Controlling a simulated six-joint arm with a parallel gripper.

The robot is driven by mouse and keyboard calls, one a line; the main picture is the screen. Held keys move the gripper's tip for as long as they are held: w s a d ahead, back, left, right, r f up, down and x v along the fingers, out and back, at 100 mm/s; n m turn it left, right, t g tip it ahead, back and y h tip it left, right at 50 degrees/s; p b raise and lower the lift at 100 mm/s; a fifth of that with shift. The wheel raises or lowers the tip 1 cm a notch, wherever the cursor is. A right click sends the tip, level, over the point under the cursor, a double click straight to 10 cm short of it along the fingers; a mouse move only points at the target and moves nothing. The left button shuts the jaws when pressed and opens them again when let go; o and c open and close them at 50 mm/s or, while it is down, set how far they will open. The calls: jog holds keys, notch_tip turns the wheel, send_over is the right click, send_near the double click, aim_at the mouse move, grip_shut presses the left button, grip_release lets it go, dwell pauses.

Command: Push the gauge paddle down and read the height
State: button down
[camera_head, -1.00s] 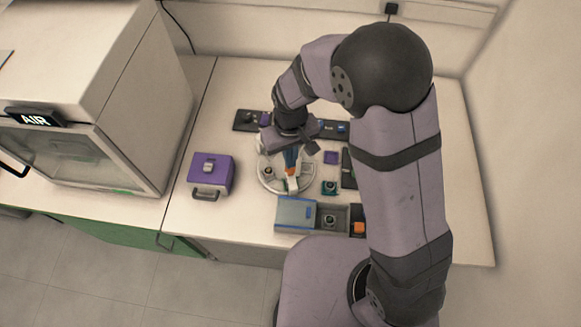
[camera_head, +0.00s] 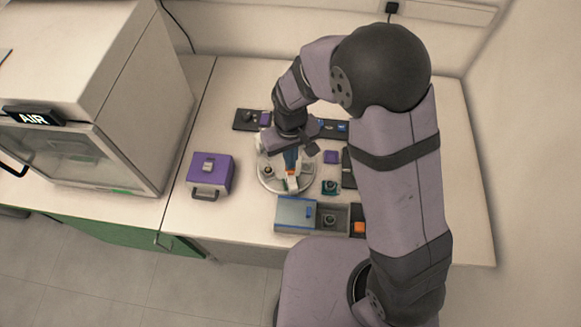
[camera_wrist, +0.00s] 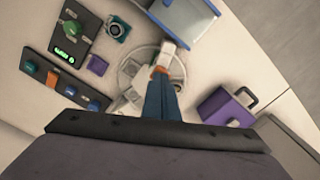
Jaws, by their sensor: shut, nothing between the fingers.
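My gripper (camera_head: 291,165) points down over a round white turntable (camera_head: 268,184), its blue fingers shut with nothing between them. In the wrist view the fingers (camera_wrist: 160,88) reach to a small orange piece (camera_wrist: 158,70) at their tips, beside white blocks on the turntable (camera_wrist: 125,75). I cannot tell whether the orange piece is the gauge paddle, or whether the fingers touch it. A dark device with a green knob and a small lit green display (camera_wrist: 65,55) lies to the left in the wrist view; its reading is too small to make out.
A purple case with a handle (camera_head: 211,174) stands left of the turntable. A dark strip with coloured pieces (camera_wrist: 50,80) lies behind. The bench's left front is clear.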

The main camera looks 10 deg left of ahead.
jog(key=shift+f+b, duration=0.7)
jog(key=shift+f, duration=0.45)
jog(key=shift+r, duration=0.15)
dwell(0.4)
jog(key=shift+r+p, duration=3.2)
jog(key=shift+r, duration=0.3)
jog(key=s+d+g+h, duration=0.1)
jog(key=s+d+g, duration=0.2)
jog(key=s+d, duration=0.65)
jog(key=d+r+m+t+y, duration=0.1)
jog(key=d+r+m+t, duration=0.2)
jog(key=d+r+m, duration=0.3)
jog(key=d+r+b, duration=0.1)
jog(key=d+r, duration=0.1)
jog(key=d, duration=0.2)
jog(key=shift+s+d, duration=0.3)
jog(key=shift+d, duration=0.05)
